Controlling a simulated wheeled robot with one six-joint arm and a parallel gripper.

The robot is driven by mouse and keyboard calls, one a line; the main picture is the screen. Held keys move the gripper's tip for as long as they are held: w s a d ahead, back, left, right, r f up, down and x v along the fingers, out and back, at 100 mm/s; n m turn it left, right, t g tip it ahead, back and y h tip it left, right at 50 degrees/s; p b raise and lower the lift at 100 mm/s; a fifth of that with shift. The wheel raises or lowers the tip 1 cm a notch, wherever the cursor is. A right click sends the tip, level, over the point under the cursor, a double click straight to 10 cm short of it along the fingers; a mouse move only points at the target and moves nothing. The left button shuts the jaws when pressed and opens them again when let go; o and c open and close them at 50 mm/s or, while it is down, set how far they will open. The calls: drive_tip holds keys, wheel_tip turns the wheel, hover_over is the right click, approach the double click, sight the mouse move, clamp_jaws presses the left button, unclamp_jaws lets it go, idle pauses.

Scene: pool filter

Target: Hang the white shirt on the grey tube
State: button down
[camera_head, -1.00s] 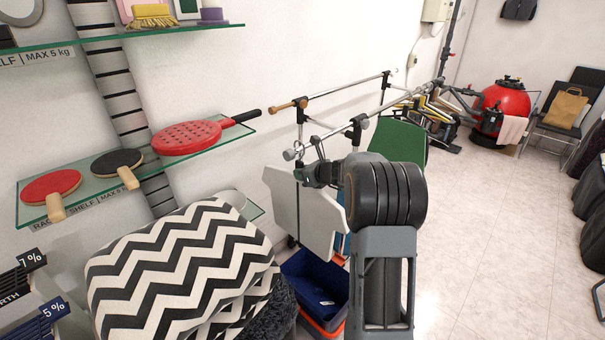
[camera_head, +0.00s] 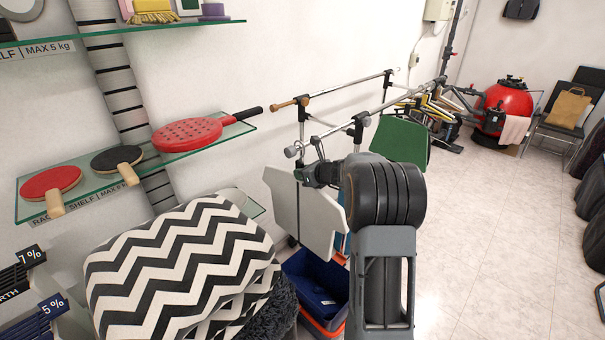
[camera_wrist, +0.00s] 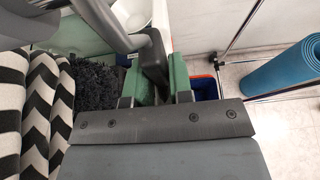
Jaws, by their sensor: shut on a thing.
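The white shirt (camera_head: 306,212), a flat pale shape, hangs below my gripper (camera_head: 308,174) in the head view. My gripper is shut on the shirt's hanger. In the wrist view its green-padded fingers (camera_wrist: 156,88) close on a dark piece (camera_wrist: 152,58) joined to a curved grey bar (camera_wrist: 105,24). The grey tube (camera_head: 400,105) is the nearer rail of the rack; its left end is just above my gripper. A small hook shows at that end; I cannot tell whether it is around the tube or only in front of it.
A second rail (camera_head: 340,86) with a wooden end runs behind. A zigzag-patterned pouf (camera_head: 180,265) stands at left, below glass shelves holding paddles (camera_head: 185,136). A blue crate (camera_head: 315,285) lies under the shirt. A blue mat (camera_wrist: 283,70) stands at right in the wrist view.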

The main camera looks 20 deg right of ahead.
drive_tip(key=shift+s+d+f+b, duration=0.1)
drive_tip(key=shift+s+f+b, duration=0.05)
drive_tip(key=shift+f+b, duration=0.15)
drive_tip(key=c, duration=0.9)
unclamp_jaws()
drive_tip(key=shift+c, duration=0.2)
drive_tip(key=b+v, duration=0.1)
drive_tip(key=v, duration=1.2)
drive_tip(key=shift+s+d+r, duration=0.15)
drive_tip(key=shift+s, duration=0.2)
